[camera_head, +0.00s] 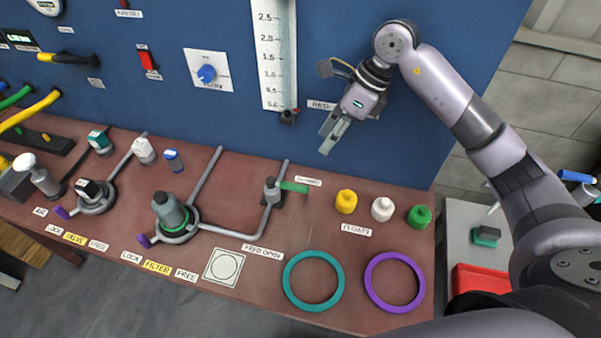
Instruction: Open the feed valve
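The feed valve (271,191) is a grey fitting on a grey pipe, on the reddish-brown bench. Its green handle (293,187) points right, towards a small label (308,181) too small to read surely. A label reading FEED OPEN (263,253) lies in front of the valve, near the pipe's bend. My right gripper (331,137) hangs in front of the blue panel, above and to the right of the valve, apart from it. Its fingers point down, with nothing seen between them; their gap is unclear. My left gripper is out of view.
Yellow (346,201), white (382,209) and green (419,216) floats stand right of the valve. A teal ring (313,281) and a purple ring (394,282) lie in front. A filter fitting (171,214) stands to the left. A scale (274,55) hangs above.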

